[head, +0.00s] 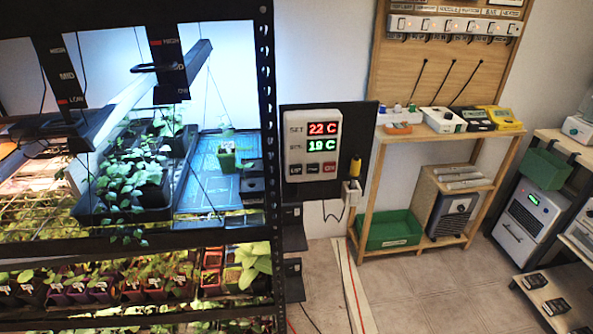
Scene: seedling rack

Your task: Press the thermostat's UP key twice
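The thermostat (312,146) is a pale box on a dark panel (358,118) at the right end of the seedling rack. Its upper display (324,128) shows 22 C in red beside the word SET. Its lower display (322,145) shows 19 C in green. A row of three small keys runs below: a dark left key (295,170), a dark middle key (313,169) and a red right key (330,168). The key lettering is too small to read surely, so I cannot tell which is UP. Neither gripper is in view; nothing covers the thermostat.
The black rack (267,100) with seedling trays fills the left side. A plug with a cable (352,190) hangs right of the thermostat. A wooden bench (448,143) with instruments and a green bin (390,231) stands behind. The tiled floor (420,295) is mostly clear.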

